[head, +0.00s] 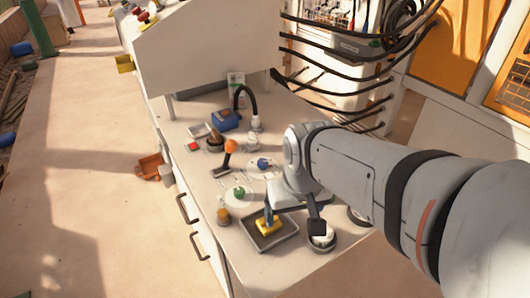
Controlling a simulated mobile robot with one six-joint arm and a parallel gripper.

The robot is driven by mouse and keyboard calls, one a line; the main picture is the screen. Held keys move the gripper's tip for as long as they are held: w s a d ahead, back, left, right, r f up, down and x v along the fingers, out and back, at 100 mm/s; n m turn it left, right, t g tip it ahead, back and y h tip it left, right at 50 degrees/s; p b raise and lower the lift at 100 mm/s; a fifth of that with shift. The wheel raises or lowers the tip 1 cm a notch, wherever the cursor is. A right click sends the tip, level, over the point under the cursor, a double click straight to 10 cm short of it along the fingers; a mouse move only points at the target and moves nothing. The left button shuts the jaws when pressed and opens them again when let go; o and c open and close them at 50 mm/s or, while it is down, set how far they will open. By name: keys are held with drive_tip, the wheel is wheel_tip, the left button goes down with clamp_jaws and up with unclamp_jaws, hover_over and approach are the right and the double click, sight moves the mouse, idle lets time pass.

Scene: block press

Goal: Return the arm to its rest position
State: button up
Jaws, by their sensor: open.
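My arm (360,175) reaches in from the right over the white bench. My gripper (292,221) is low over the front of the bench, with its jaws spread apart. One dark finger shows at its right; a grey-blue part at its left is close to a yellow block (269,226). The block lies in a grey square tray (286,233). I cannot tell whether the finger touches the block. The arm hides part of the bench behind it.
On the bench (236,258) stand an orange-knobbed lever (230,147), a green piece (239,192), a blue piece (263,163) on a pale disc, a blue box (225,120) and a lamp-like black curved neck (245,93). Black cables (335,95) hang behind. Floor at left is open.

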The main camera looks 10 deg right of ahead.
wheel_tip(320, 180, up, 8)
drive_tip(key=p, duration=0.7)
drive_tip(key=shift+s+p, duration=0.3)
drive_tip(key=shift+s, duration=0.05)
drive_tip(key=shift+r, duration=0.1)
